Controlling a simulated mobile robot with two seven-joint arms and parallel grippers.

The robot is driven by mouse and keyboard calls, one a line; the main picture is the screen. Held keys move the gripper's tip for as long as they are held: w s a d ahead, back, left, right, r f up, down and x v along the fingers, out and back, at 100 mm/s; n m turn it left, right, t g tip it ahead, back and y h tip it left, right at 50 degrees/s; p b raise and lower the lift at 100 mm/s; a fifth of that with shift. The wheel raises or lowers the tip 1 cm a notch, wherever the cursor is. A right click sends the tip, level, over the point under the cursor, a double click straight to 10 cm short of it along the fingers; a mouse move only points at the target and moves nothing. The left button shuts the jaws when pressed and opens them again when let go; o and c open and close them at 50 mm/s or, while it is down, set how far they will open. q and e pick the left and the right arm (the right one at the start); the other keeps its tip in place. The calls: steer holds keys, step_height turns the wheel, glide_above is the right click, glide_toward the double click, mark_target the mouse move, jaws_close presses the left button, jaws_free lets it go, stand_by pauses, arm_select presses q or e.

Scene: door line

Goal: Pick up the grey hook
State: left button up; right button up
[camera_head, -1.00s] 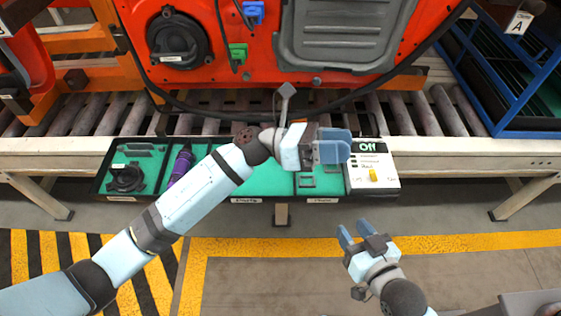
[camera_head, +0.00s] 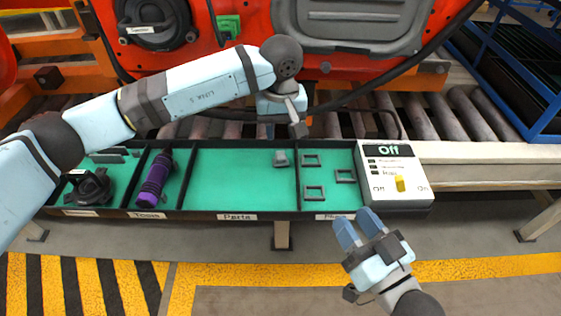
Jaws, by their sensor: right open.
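A small grey part (camera_head: 281,158) that may be the grey hook lies at the right end of the green "Parts" compartment of the tray (camera_head: 232,216). Its shape is too small to be sure. My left gripper (camera_head: 273,128) points down just above and behind that part, apart from it as far as I can tell. Its fingers are mostly hidden behind its own body. My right gripper (camera_head: 359,226) is open and empty in front of the tray, below the control box.
Grey square frames (camera_head: 314,192) lie in the compartment on the right. A purple flashlight (camera_head: 153,180) and a black round part (camera_head: 91,186) lie in the left compartments. The control box (camera_head: 395,178) reads "Off". A roller conveyor (camera_head: 470,115) and red door (camera_head: 250,30) stand behind.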

mark_target(281, 154)
arm_select(q)
step_height(281, 154, down, 4)
steer(key=shift+f+b, duration=0.2)
steer(key=shift+b, duration=0.15)
steer(key=shift+f, duration=0.2)
steer(key=f+b, duration=0.1)
steer(key=f, duration=0.1)
steer(key=w+f+b, duration=0.1)
steer(key=f, duration=0.2)
steer(key=shift+r, duration=0.1)
jaws_close()
arm_select(e)
steer(key=shift+a+f+y, duration=0.1)
steer(key=shift+a+y, duration=0.3)
arm_select(q)
steer(key=shift+r, duration=0.1)
step_height(281, 154, up, 7)
steer(key=shift+f+p, duration=0.2)
steer(key=shift+p, duration=0.85)
step_height(281, 154, up, 13)
steer(key=p, duration=0.2)
steer(key=shift+r+p, duration=0.15)
steer(key=shift+p, duration=0.15)
arm_select(e)
steer(key=d+f+h, duration=0.1)
steer(key=d+f+g+h, duration=0.1)
steer(key=shift+f, duration=0.4)
